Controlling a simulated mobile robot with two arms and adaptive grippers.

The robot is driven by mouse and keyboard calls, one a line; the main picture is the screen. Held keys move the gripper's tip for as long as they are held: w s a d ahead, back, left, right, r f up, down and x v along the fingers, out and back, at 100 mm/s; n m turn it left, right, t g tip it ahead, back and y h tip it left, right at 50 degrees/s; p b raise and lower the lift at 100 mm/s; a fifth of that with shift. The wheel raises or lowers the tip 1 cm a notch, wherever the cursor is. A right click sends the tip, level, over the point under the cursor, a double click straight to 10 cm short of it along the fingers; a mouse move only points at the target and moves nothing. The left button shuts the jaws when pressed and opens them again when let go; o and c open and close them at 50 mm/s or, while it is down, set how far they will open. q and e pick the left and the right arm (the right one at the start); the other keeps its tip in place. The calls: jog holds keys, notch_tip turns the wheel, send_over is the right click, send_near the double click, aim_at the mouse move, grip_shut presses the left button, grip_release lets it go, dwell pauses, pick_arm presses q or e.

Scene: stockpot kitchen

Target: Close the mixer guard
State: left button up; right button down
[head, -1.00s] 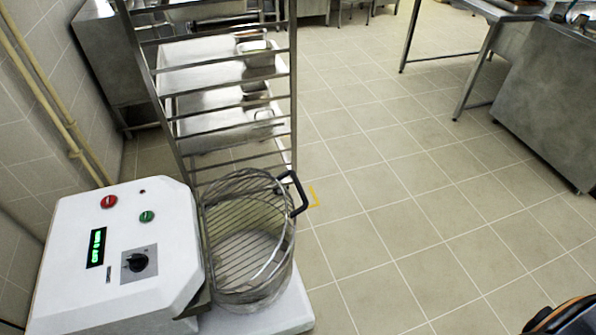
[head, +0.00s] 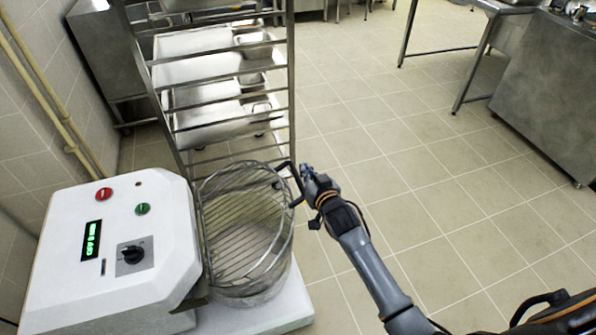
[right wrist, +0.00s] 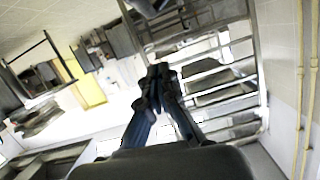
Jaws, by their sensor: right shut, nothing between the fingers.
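The mixer (head: 115,235) is a white machine at the lower left of the head view, with a red button, a green button, a dark knob and a lit green display. Its wire guard (head: 228,205) is a round cage of metal bars over the bowl area, with a black handle (head: 297,187) on its right side. My right gripper (head: 305,172) is shut and empty, close beside that handle; I cannot tell whether they touch. In the right wrist view its fingers (right wrist: 158,72) are together. My left gripper is not in view.
A metal tray rack (head: 291,80) with several trays stands behind the mixer. Yellowish pipes (head: 45,95) run along the left wall. A steel table (head: 487,60) and a steel cabinet (head: 545,95) stand at the right. The tiled floor (head: 440,200) between is clear.

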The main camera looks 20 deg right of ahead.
send_over(298, 176)
jog(key=shift+w+d+f, duration=0.1)
jog(key=shift+w+f, duration=0.05)
jog(key=shift+f, duration=0.35)
jog(key=shift+w+d+f, duration=0.1)
jog(key=shift+f, duration=0.4)
notch_tip(298, 176, down, 3)
jog(key=shift+s+a+r+b, duration=0.1)
jog(key=shift+a+r+b, duration=0.1)
jog(key=shift+b, duration=0.2)
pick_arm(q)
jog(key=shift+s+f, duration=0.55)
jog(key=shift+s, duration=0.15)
pick_arm(e)
jog(key=shift+f, duration=0.45)
